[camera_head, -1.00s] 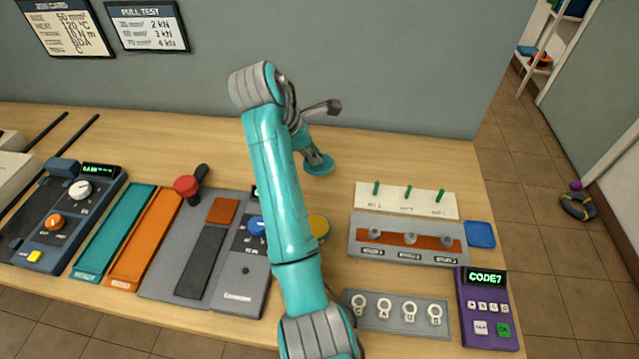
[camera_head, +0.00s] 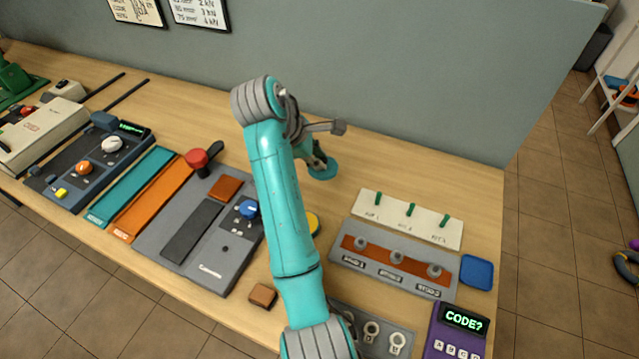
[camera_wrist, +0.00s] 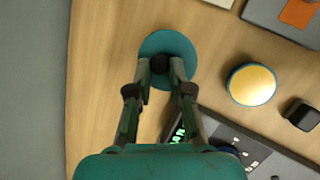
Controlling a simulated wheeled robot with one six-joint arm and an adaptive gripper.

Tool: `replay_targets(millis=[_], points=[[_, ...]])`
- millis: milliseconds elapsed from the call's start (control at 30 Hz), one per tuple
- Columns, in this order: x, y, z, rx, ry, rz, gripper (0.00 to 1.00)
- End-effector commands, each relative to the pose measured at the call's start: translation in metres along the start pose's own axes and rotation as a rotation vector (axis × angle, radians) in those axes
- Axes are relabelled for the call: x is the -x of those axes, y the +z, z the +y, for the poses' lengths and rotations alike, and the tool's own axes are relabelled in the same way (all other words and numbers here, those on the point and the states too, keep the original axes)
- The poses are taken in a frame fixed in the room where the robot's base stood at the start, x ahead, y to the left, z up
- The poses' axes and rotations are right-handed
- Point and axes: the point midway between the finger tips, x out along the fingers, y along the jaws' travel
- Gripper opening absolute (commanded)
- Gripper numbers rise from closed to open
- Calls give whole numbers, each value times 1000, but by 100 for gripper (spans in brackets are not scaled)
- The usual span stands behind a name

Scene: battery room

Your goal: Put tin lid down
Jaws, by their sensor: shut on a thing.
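The tin lid is a teal disc with a dark round knob; it shows in the wrist view (camera_wrist: 166,41) and in the head view (camera_head: 323,172). My gripper (camera_wrist: 160,68) is shut on the knob, one finger on each side. The lid is over the bare wood at the back of the bench; I cannot tell whether it touches the wood. A round tin with a yellow top (camera_wrist: 251,85) stands apart from the lid, to its right in the wrist view. In the head view my arm hides most of this tin (camera_head: 314,223).
A grey panel with several studs (camera_head: 390,262) and a cream board with green pegs (camera_head: 408,219) lie to the right. A blue tray (camera_head: 477,272) is near the right edge. A grey press unit (camera_head: 208,244) stands left of my arm. Bare wood surrounds the lid.

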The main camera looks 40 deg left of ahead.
Motion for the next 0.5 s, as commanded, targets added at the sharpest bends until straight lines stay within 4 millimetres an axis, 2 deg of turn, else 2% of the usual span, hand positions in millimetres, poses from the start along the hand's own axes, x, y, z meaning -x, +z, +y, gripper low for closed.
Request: replay_targets(millis=[200, 500], points=[[-32, -14, -13, 2, -2, 0, 0], [-58, -25, -23, 2, -2, 0, 0]])
